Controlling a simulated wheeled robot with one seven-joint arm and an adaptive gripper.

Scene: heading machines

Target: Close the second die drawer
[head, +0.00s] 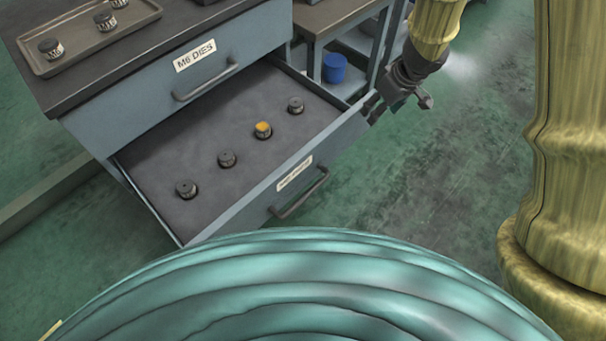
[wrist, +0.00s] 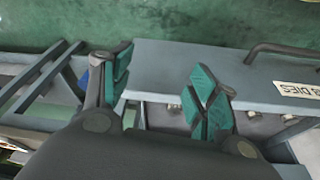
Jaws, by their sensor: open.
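The second die drawer (head: 317,152) of the grey cabinet is pulled far out, below the shut drawer labelled M6 DIES (head: 228,58). Its front has a bar handle (head: 300,196) and a label, partly readable as DIES in the wrist view. Several dark dies, one with a yellow top (head: 263,130), stand inside it. My gripper (head: 378,106) is at the right end of the drawer front. In the wrist view my open gripper (wrist: 163,88) has its teal-padded fingers spread over the drawer front's top edge (wrist: 160,97), with nothing held. I cannot tell whether they touch it.
A tray (head: 88,42) with dies lies on the cabinet top. To the right stands a bench (head: 335,14) with a blue container (head: 334,68) on its lower shelf. Open green floor (head: 440,170) lies in front of the drawer.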

